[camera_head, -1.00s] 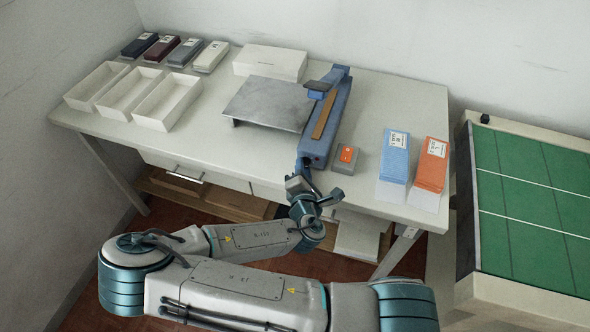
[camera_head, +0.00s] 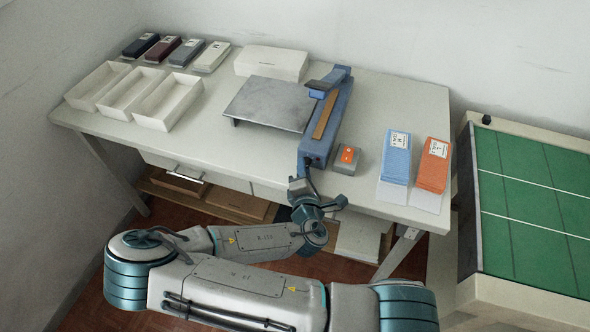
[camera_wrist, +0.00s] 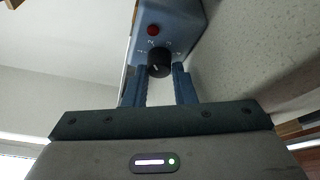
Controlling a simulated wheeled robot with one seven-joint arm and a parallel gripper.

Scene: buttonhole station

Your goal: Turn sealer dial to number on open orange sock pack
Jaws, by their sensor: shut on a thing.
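The blue sealer (camera_head: 322,130) stands on the table with its front end at the table's front edge. In the head view my gripper (camera_head: 301,180) hides the dial. The open orange sock pack (camera_head: 433,165) lies at the table's right with a white label; its number is too small to read.
A blue pack (camera_head: 396,158) lies left of the orange one. A small grey box with an orange top (camera_head: 347,155) sits close right of the sealer. A metal plate (camera_head: 268,104) stands left of it. White trays (camera_head: 170,102) and several packs are at the back left.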

